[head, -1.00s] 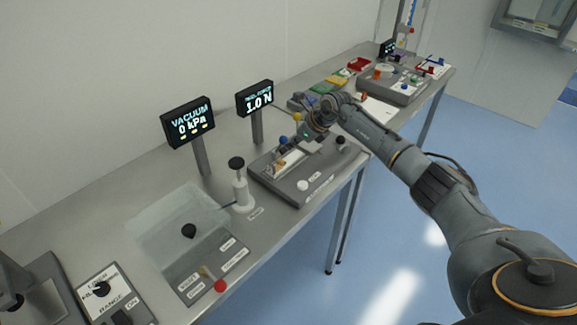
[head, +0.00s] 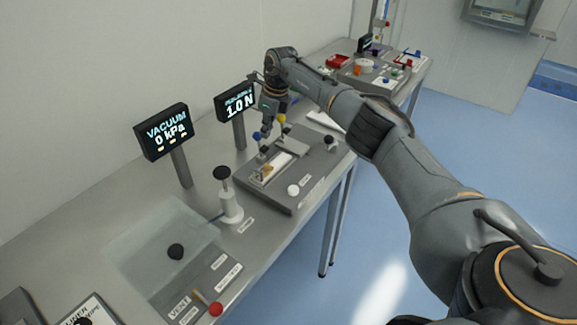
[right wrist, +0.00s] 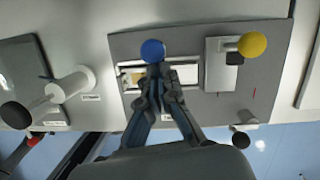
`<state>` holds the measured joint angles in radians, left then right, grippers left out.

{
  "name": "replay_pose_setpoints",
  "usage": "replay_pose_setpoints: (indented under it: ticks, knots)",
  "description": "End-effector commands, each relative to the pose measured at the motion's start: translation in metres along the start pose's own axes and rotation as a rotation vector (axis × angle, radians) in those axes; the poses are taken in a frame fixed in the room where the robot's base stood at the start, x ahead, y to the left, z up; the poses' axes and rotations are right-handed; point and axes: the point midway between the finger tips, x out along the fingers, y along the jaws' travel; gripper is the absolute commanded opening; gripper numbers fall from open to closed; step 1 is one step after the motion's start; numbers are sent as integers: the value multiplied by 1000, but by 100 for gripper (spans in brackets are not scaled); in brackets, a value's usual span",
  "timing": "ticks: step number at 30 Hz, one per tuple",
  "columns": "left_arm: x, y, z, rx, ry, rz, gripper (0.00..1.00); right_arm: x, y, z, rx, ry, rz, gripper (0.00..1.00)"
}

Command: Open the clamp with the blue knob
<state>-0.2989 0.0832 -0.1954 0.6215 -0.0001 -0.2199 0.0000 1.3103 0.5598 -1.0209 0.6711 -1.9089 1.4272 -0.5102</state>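The blue knob (head: 257,136) stands up from the clamp at the left part of the grey fixture plate (head: 312,172). In the right wrist view the blue knob (right wrist: 152,50) shows just beyond my fingertips. My right gripper (head: 266,124) points down above the fixture, close beside the blue knob. In the right wrist view its fingers (right wrist: 160,72) converge with their tips together, and nothing shows between them. Whether they touch the knob I cannot tell. The clamp's lower part is partly hidden by the fingers. My left gripper is not in view.
A yellow knob (head: 281,118) stands to the right on the same plate. A 1.0 N display (head: 236,101) and a vacuum display (head: 165,132) rise behind. A white pump with a black knob (head: 230,202) stands at left. More trays lie at the far end.

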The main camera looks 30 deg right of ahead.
Motion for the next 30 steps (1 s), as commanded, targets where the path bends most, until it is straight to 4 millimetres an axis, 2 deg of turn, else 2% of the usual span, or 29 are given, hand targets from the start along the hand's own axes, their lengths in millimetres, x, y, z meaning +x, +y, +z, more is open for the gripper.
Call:
replay_pose_setpoints:
  ticks: [6, 20, 26, 30]
  knots:
    - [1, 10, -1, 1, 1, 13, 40, -1, 2, 4, -3, -11, 0, 0]
    - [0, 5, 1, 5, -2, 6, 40, -2, 2, 5, -5, -12, 0, 0]
    - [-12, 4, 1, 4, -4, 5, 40, -18, 2, 7, -4, -12, -1, 0]
    - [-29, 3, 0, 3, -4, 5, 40, -41, 1, 11, -3, -12, -2, 0]
